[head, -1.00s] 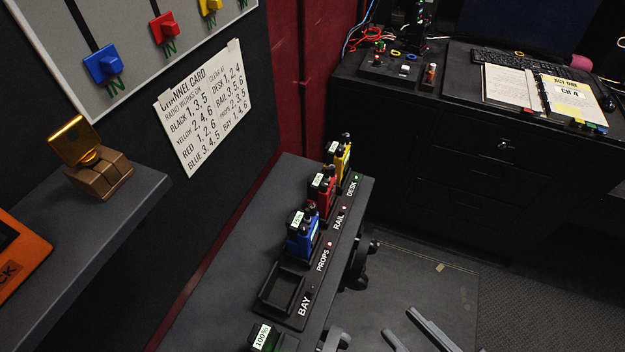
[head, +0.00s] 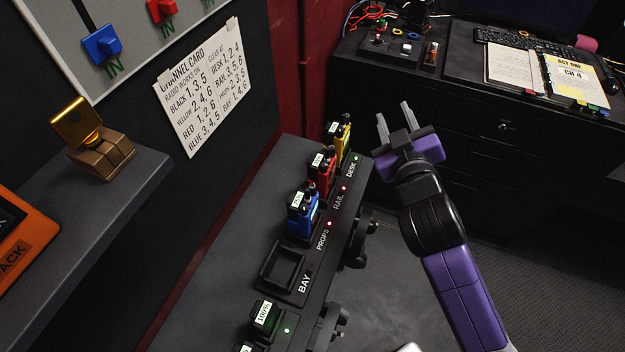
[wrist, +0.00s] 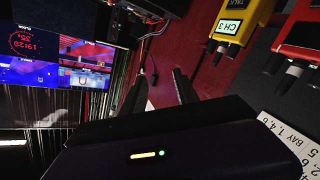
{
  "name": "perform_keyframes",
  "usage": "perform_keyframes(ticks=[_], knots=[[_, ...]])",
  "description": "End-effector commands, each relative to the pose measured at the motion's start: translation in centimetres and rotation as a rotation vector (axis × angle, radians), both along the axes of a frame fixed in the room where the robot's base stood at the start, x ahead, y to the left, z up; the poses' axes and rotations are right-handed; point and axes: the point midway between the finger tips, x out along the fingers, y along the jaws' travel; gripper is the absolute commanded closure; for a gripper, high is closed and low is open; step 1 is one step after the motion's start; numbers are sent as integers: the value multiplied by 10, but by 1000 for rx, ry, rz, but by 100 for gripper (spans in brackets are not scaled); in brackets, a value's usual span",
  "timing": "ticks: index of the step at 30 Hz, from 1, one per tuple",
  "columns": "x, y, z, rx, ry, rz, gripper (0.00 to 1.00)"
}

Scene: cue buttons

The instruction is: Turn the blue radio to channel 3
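The blue radio (head: 302,220) stands upright in the PROPS slot of the black charger bank, with a pale label on its top. Its channel display cannot be read. My gripper (head: 396,110) is in the air to the right of the bank, beyond the blue radio. Its two fingers are apart with nothing between them. The fingers (wrist: 157,92) also show spread in the wrist view. The channel card (head: 205,85) on the wall lists BLUE 3, 4, 5 and PROPS 2, 3, 5.
A red radio (head: 321,178) stands at RAIL and a yellow radio (head: 341,138) at DESK. The yellow radio (wrist: 235,22) reads CH 3 in the wrist view. The BAY slot (head: 282,267) is empty. A black cabinet (head: 500,150) stands behind my gripper.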

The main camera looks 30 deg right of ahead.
Motion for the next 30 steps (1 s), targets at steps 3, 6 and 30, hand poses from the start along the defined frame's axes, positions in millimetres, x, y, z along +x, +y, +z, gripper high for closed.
perform_keyframes(ticks=[3, 6, 30], knots=[[20, -20, 28, 42, -37, -124, 64], [28, -35, 44, 97, -54, -231, 64], [11, 66, 20, 1080, 246, -899, 64]])
